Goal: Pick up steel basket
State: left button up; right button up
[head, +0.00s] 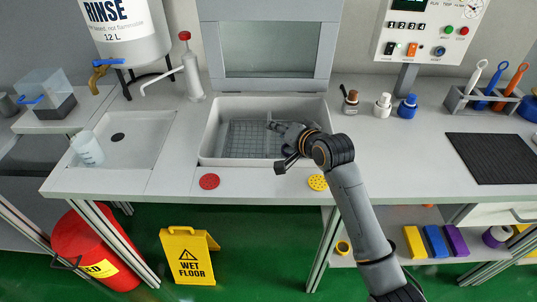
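The steel basket (250,138) is a wire mesh basket sitting inside a light grey rectangular tank (225,161) in the middle of the bench. My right gripper (276,147) reaches in from the lower right, over the right part of the tank. Its fingers look spread, one over the tank's inside and one near the front rim. The gripper and wrist hide the basket's right end. I cannot tell whether a finger touches the basket. My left gripper is not in view.
The tank's lid (268,88) stands raised behind it. Red (209,181) and yellow (317,182) discs lie in front. Small bottles (383,105) stand at right, before a tool rack (487,103) and dark mat (495,158). A sink (133,158) with a beaker (87,148) is at left.

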jog(key=x, duration=0.5)
jog(key=shift+a+f, duration=0.15)
jog(key=shift+f, duration=0.2)
grip_shut()
jog(key=shift+r, duration=0.1)
